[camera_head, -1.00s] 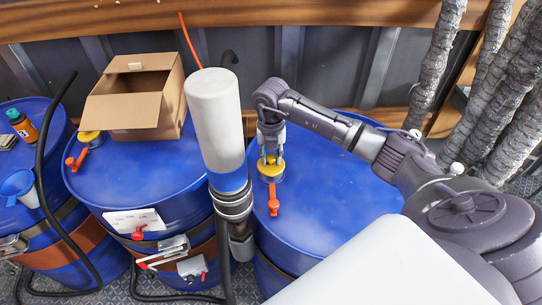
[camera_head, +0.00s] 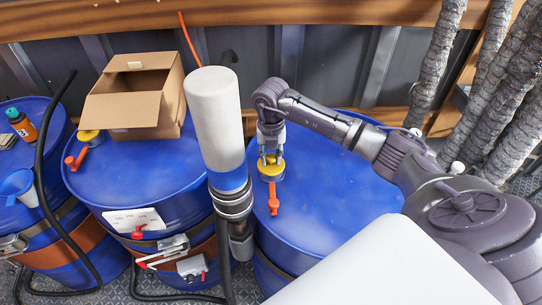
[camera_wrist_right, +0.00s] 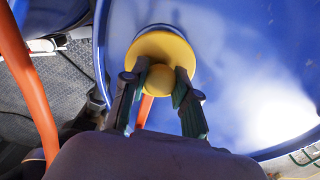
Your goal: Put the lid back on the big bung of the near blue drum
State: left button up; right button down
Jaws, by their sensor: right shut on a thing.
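The near blue drum (camera_head: 325,215) stands right of centre in the head view. The yellow lid (camera_head: 266,172) is at its top, at the bung place near the drum's left side. In the wrist view the lid (camera_wrist_right: 180,52) is a round yellow disc with a ball-shaped knob (camera_wrist_right: 160,80). My right gripper (camera_head: 270,157) comes down from above and is shut on the knob, one finger on each side; it also shows in the wrist view (camera_wrist_right: 160,92). Whether the lid is seated on the bung cannot be told. My left gripper is not in view.
An orange-red handle (camera_head: 273,200) lies just in front of the lid. A second blue drum (camera_head: 150,180) on the left bears an open cardboard box (camera_head: 135,105) and another yellow cap (camera_head: 90,137). A white cylinder (camera_head: 215,115) rises between the two drums.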

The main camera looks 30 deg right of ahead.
dwell(0.4)
jog(key=shift+c, duration=1.6)
grip_release()
jog(key=shift+r+p, duration=2.35)
jog(key=shift+r, duration=1.15)
grip_shut()
